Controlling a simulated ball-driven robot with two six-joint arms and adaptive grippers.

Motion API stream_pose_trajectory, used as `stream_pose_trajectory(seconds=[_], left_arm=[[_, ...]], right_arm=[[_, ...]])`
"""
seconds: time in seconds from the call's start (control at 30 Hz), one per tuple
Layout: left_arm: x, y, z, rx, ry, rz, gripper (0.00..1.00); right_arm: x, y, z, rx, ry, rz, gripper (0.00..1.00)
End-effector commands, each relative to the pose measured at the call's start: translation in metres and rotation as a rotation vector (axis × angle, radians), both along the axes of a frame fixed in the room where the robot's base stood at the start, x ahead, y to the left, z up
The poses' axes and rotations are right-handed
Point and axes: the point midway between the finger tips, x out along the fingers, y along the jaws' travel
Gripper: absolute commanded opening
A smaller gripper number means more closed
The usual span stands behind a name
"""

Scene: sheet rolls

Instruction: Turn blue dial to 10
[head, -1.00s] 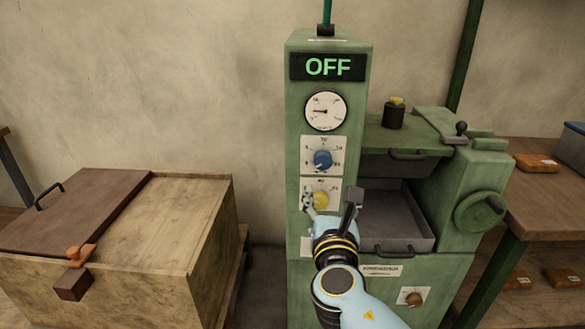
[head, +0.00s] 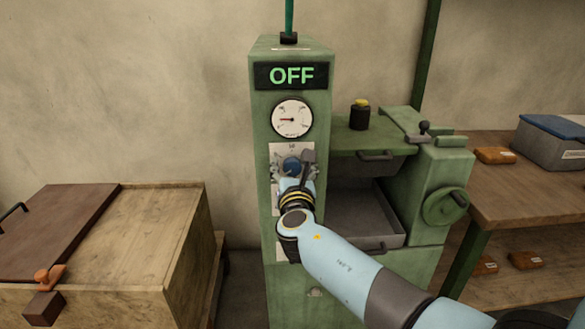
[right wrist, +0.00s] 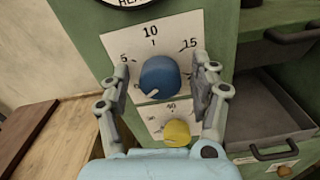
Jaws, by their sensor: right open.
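The blue dial (head: 291,166) is on a white scale plate on the front of the green machine (head: 262,215). In the right wrist view the blue dial (right wrist: 160,76) shows a white mark pointing to the lower left, below the 5. The 10 is at the top of the scale and the 15 at the right. My right gripper (head: 294,163) is open in front of the plate. In the right wrist view its fingers (right wrist: 160,82) stand on either side of the blue dial, with gaps visible. My left gripper is not in view.
A yellow dial (right wrist: 177,133) is just below the blue one. Above are a round gauge (head: 292,118) and a display (head: 291,76) reading OFF. A metal tray (head: 365,215) and a handwheel (head: 444,206) are to the right. A wooden chest (head: 150,240) stands at left.

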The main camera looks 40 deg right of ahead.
Motion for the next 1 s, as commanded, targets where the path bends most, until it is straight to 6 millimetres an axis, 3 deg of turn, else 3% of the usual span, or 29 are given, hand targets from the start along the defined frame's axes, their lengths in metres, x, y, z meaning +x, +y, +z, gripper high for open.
stream_pose_trajectory(seconds=[0.17,0.57,1.0], left_arm=[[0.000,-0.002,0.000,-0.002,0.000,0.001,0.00],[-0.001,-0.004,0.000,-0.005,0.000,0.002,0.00],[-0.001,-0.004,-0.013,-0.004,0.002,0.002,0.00]], right_arm=[[0.000,0.000,0.000,0.000,0.000,0.000,0.60],[0.000,0.000,0.000,0.000,0.000,0.000,0.08],[0.000,0.000,-0.002,0.085,-0.054,0.001,0.07]])
